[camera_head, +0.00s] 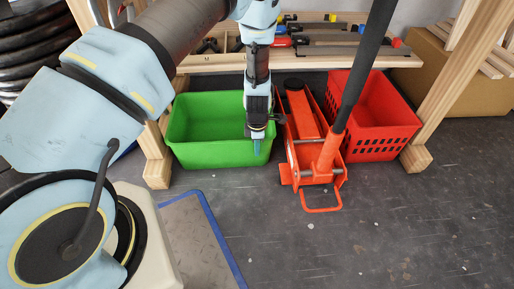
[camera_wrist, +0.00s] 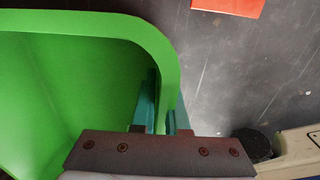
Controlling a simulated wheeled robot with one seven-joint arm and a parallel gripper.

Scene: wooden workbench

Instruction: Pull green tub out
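The green tub (camera_head: 205,150) stands on the floor under the wooden workbench, left of the orange floor jack. My gripper (camera_head: 257,147) is at the tub's front right corner, pointing down. In the wrist view the green tub (camera_wrist: 70,95) fills the left side, and my gripper (camera_wrist: 163,112) has one teal finger inside the tub wall and one outside. The fingers sit close together with the rim between them, and I see no clear gap. The finger tips are partly hidden by the rim.
An orange floor jack (camera_head: 305,130) with a long black handle stands close right of the tub. A red basket (camera_head: 385,140) is beyond it. Wooden bench legs (camera_head: 157,160) flank the space at left and right (camera_head: 416,158). The dark floor in front (camera_head: 300,250) is clear.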

